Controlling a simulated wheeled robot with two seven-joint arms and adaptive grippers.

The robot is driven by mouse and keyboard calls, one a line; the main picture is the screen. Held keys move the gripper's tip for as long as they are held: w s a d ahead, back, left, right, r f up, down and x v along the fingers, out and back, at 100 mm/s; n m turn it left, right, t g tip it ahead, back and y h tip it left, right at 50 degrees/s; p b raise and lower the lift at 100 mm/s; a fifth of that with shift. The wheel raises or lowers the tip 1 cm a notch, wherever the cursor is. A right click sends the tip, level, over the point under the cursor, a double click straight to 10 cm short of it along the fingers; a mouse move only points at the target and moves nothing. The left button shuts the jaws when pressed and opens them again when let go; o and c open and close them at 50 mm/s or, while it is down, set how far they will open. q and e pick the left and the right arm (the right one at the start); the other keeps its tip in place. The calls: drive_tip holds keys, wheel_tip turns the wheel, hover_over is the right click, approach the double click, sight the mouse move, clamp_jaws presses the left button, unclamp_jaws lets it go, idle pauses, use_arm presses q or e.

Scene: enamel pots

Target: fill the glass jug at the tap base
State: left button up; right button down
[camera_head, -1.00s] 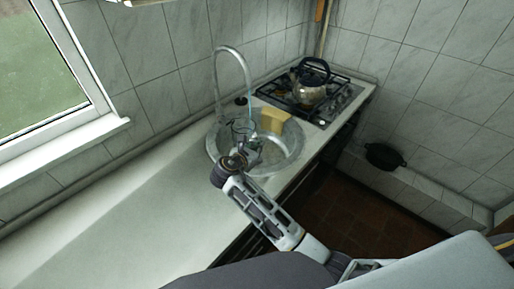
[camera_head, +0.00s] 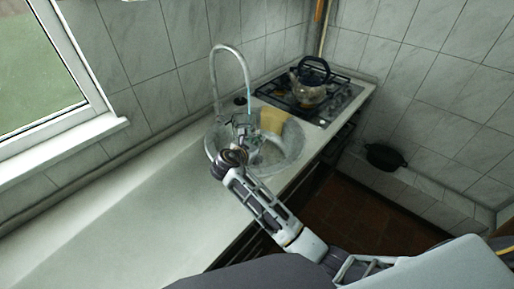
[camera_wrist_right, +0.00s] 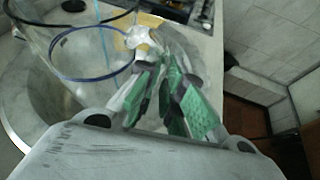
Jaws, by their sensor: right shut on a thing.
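The glass jug (camera_head: 241,124) is over the round steel sink (camera_head: 299,148), under the curved tap (camera_head: 232,48). A thin bluish stream (camera_head: 250,103) hangs from the tap's end above the jug. My right gripper (camera_head: 238,145) is shut on the jug at its near side. In the right wrist view its green-padded fingers (camera_wrist_right: 166,78) meet by a clear part of the jug (camera_wrist_right: 143,40), likely the handle. The jug's dark rim rings (camera_wrist_right: 88,76) show there, with the stream crossing them. The water level in the jug is unclear. My left gripper is out of view.
A yellow block (camera_head: 271,119) sits at the sink's back side. A kettle (camera_head: 310,90) stands on the stove (camera_head: 343,102) beyond. A dark pan (camera_head: 384,156) is on the tiled ledge at right. The counter (camera_head: 110,215) left of the sink is clear.

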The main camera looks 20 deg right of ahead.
drive_tip(key=w+d, duration=0.4)
drive_tip(key=w, duration=0.6)
drive_tip(key=shift+w+d+b, duration=0.2)
drive_tip(key=shift+w+b, duration=0.05)
drive_tip(key=shift+b, duration=0.2)
idle(0.5)
drive_tip(key=shift+r, duration=0.15)
idle(5.9)
